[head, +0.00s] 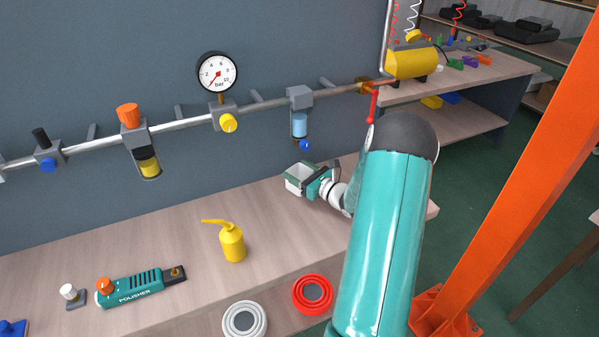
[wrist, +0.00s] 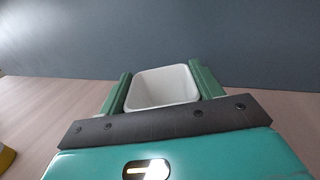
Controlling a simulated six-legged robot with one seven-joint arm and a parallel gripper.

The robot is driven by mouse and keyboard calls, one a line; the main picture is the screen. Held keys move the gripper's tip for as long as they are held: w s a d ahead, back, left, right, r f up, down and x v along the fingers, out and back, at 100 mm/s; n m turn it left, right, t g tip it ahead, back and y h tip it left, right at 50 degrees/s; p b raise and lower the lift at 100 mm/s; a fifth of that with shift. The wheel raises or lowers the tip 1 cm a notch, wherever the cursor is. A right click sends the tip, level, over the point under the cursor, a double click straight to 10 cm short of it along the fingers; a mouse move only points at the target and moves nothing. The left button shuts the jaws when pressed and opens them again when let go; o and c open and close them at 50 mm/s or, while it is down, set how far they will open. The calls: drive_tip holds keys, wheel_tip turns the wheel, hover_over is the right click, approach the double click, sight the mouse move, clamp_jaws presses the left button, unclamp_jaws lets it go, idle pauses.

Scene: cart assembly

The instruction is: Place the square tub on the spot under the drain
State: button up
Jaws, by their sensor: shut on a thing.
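The square tub (head: 296,178) is a small white open-topped container. It also shows in the wrist view (wrist: 162,88), empty, with its open mouth toward the camera. My gripper (head: 308,179) is shut on the tub, with a green finger on each side of it in the wrist view (wrist: 162,92). The drain (head: 305,145) is a blue knob at the bottom of a clear bowl with blue liquid (head: 299,124) on the wall pipe. The tub is below the drain in the head view, near the bench top; I cannot tell whether it touches the bench. No marked spot is visible there.
A pipe with a gauge (head: 217,73) runs along the wall. An orange post (head: 530,170) stands at right.

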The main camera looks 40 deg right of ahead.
drive_tip(key=shift+f, duration=0.15)
drive_tip(key=o, duration=1)
